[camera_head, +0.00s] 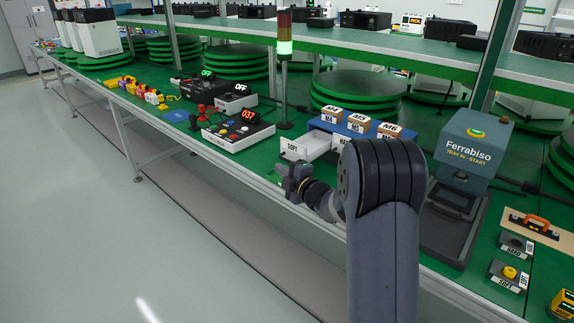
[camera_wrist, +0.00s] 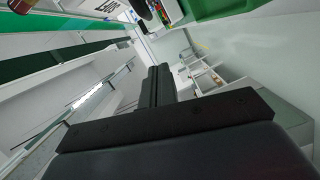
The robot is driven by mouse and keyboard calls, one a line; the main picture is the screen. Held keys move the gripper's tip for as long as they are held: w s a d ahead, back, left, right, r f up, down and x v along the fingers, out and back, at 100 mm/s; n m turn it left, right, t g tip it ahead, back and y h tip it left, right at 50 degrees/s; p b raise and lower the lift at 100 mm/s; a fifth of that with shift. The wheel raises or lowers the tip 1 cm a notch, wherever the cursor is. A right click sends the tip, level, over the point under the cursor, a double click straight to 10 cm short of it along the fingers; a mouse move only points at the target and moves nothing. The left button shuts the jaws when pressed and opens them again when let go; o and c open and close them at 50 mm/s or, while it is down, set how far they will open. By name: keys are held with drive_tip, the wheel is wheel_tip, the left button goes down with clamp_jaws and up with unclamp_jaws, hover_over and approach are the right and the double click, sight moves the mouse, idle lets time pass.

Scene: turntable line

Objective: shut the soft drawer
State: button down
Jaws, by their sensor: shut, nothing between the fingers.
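The soft drawer (camera_head: 312,147) is a white drawer with a "SOFT" label on its front, at the middle of the head view. It stands pulled out from a blue cabinet (camera_head: 322,125) with small labelled boxes on top. My gripper (camera_head: 289,184) is just below the drawer's front in the head view, near the bench's front edge. It appears apart from the drawer, though the exact gap is hard to tell. My gripper's fingers (camera_wrist: 157,86) are together and empty in the wrist view, where I cannot make out the drawer. My arm hides part of the cabinet's right side.
A signal tower (camera_head: 284,75) with a lit green section stands behind the drawer to the left. A device reading "037" (camera_head: 238,131) is left of it. A Ferrabiso press (camera_head: 467,150) stands to the right. The aisle floor (camera_head: 150,235) is clear.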

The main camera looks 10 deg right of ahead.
drive_tip(key=w, duration=0.1)
drive_tip(key=w+d, duration=0.1)
drive_tip(key=w+d+f, duration=0.1)
drive_tip(key=w, duration=0.1)
drive_tip(key=shift+w+d, duration=0.1)
drive_tip(key=shift+d, duration=0.05)
